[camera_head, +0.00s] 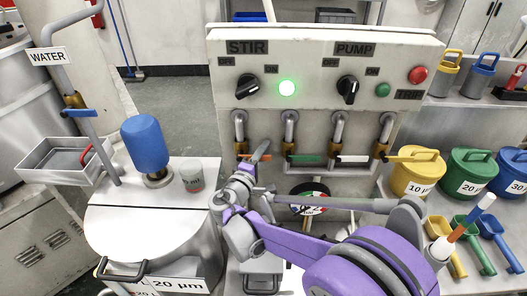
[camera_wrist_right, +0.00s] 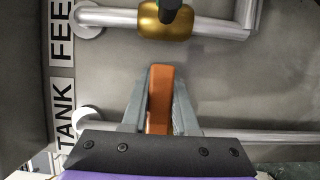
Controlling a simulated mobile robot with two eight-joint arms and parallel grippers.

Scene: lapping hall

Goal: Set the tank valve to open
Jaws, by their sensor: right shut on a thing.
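The tank valve's orange handle (camera_head: 261,151) is at the leftmost of a row of pipes under the control panel. In the right wrist view the handle (camera_wrist_right: 160,92) lies between my fingers and crosswise to the pipe (camera_wrist_right: 255,134) beside the TANK label (camera_wrist_right: 66,132). My right gripper (camera_head: 248,166) is shut on this handle; it also shows in the wrist view (camera_wrist_right: 160,105). My left gripper is not in view.
Green (camera_head: 305,158), white (camera_head: 352,158) and yellow-orange (camera_head: 408,157) valve handles are to the right. A green lamp (camera_head: 287,88) glows on the panel (camera_head: 310,62). A tank with a grey lid (camera_head: 150,225) stands left, bearing a blue motor (camera_head: 145,142) and a small cup (camera_head: 192,178).

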